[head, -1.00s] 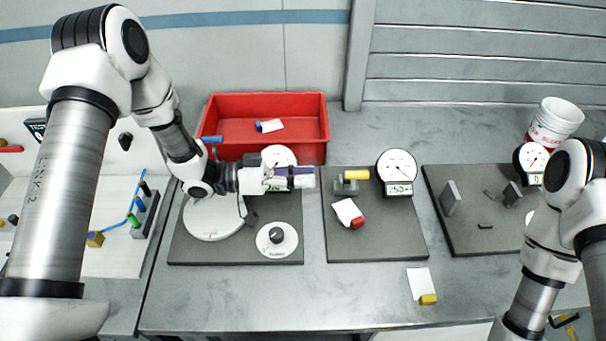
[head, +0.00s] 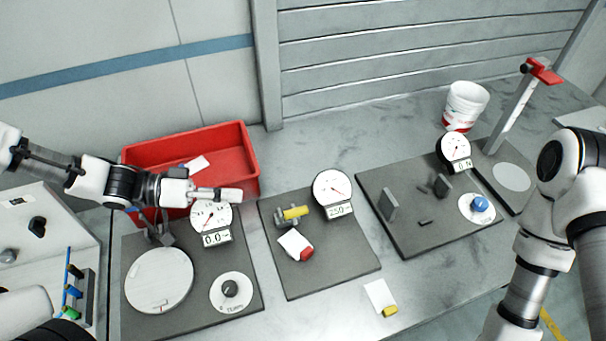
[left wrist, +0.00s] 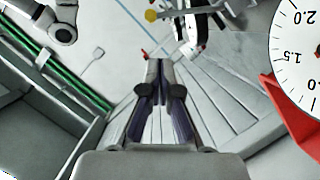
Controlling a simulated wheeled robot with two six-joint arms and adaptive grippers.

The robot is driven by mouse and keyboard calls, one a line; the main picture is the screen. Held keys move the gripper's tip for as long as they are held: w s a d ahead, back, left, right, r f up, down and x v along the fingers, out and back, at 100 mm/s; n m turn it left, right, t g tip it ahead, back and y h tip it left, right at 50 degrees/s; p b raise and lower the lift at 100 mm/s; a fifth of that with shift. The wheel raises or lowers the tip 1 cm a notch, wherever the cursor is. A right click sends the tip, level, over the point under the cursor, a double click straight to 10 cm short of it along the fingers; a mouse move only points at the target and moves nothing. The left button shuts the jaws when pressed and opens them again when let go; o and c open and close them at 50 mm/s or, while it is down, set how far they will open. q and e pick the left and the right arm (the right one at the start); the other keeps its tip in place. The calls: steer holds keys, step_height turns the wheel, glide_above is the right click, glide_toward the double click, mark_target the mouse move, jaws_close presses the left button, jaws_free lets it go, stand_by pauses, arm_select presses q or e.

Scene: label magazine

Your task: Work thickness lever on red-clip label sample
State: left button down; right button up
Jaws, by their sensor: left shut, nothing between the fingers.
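The red-clip label sample is a white slip (head: 294,242) with a red clip (head: 306,254). It lies on the middle dark mat (head: 335,266), below the yellow thickness lever (head: 293,212). The lever sits beside a round dial gauge (head: 332,187), whose display seems to read 250. My left gripper (head: 232,194) is shut and empty, left of the lever and apart from it, above the left dial (head: 210,214). Its closed purple-sided fingers also show in the left wrist view (left wrist: 157,80). My right arm shows at the right; its gripper is out of view.
A red bin (head: 250,160) behind my left gripper holds a blue-clip label (head: 198,163). A yellow-clip label (head: 378,294) lies near the front edge. The right mat (head: 420,240) carries grey blocks and a blue knob (head: 479,204). A white bucket (head: 466,103) stands behind.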

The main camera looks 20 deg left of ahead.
mark_target(296, 212)
arm_select(q)
steer(key=w+d+f+t+b, duration=0.1)
steer(key=w+d+b, duration=0.1)
steer(key=d, duration=0.8)
steer(key=shift+w+f, duration=0.2)
steer(key=shift+f, duration=0.1)
arm_select(e)
steer(key=shift+s+d+f, duration=0.1)
steer(key=shift+f, duration=0.5)
arm_select(q)
steer(key=shift+f, duration=0.1)
arm_select(e)
steer(key=shift+f, duration=0.15)
